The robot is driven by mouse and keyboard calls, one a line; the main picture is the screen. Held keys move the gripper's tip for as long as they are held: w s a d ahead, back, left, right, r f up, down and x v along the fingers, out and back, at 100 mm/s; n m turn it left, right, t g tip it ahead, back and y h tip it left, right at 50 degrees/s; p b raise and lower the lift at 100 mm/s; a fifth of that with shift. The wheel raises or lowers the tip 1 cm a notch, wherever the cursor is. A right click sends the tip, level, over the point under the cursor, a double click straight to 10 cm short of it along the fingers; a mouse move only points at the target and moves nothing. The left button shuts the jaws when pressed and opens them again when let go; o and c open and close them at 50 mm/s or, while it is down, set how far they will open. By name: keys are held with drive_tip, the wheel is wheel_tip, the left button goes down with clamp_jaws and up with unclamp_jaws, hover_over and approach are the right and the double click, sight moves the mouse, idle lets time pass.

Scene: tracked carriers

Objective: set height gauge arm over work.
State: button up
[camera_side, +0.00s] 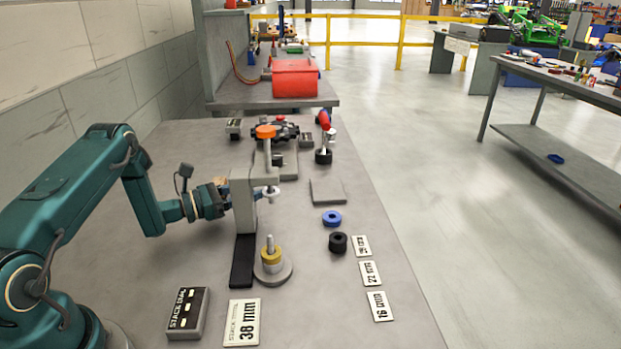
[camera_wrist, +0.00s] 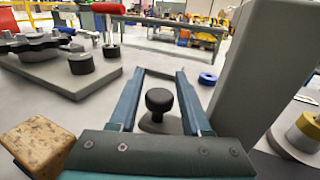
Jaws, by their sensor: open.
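The work, a brass ring (camera_side: 270,255) around a peg on a grey disc, stands in front of the gauge; the ring (camera_wrist: 308,130) also shows at the wrist view's right edge. My gripper (camera_side: 228,194) is at the column's left side. In the wrist view its fingers (camera_wrist: 161,72) are open, with a black knob (camera_wrist: 158,99) between them in the picture; contact cannot be told.
A black strip (camera_side: 242,262) lies below the column. A blue ring (camera_side: 331,218), black ring (camera_side: 338,242), grey plate (camera_side: 327,191) and number cards (camera_side: 370,273) lie to the right. A stack dial box (camera_side: 187,313) and 38 mm card (camera_side: 242,322) are in front. A wooden block (camera_wrist: 38,145) is close left.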

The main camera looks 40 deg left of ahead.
drive_tip(key=shift+w+d, duration=0.25)
drive_tip(key=shift+w, duration=0.35)
clamp_jaws()
idle(1.1)
